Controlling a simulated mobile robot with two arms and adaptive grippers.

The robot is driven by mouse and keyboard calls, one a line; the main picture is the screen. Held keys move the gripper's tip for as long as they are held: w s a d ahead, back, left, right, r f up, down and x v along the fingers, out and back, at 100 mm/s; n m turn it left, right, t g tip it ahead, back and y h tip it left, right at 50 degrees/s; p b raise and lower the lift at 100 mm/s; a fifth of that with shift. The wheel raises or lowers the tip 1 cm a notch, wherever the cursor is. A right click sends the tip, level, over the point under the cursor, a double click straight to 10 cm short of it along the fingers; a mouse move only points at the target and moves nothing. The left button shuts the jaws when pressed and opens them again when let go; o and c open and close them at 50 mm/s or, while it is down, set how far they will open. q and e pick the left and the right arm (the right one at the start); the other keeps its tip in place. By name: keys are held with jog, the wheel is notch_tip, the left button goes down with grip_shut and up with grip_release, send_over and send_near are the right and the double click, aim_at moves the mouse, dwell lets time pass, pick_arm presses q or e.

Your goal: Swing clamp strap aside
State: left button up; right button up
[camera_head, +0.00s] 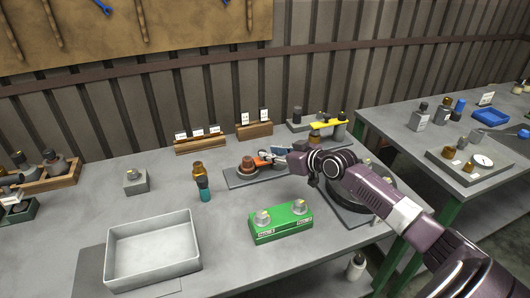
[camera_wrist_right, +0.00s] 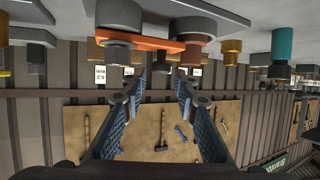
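An orange clamp strap (camera_head: 264,157) sits on a grey base plate (camera_head: 238,180) near the middle of the table. A brown round part (camera_head: 247,165) stands at the strap's left. In the right wrist view, which is upside down, the strap (camera_wrist_right: 145,43) spans between two round posts. My right gripper (camera_head: 276,155) reaches in from the right, close to the strap's right end. In the wrist view its two fingers (camera_wrist_right: 161,82) are spread with nothing between them. I cannot tell whether a finger touches the strap. My left gripper is not in view.
A green block (camera_head: 281,226) and a grey tray (camera_head: 152,251) are in front. An amber-topped teal bottle (camera_head: 203,185) stands left of the plate. A dark round fixture (camera_head: 346,208) lies under my right arm. A yellow bar (camera_head: 328,125) is behind.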

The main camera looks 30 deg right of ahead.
jog(key=x, duration=0.3)
jog(key=shift+w, duration=0.15)
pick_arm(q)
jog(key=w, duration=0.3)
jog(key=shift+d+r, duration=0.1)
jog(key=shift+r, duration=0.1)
pick_arm(e)
jog(key=shift+f, duration=0.1)
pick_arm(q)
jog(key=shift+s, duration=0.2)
pick_arm(e)
jog(key=shift+c, duration=0.6)
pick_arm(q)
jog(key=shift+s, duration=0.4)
pick_arm(e)
grip_shut()
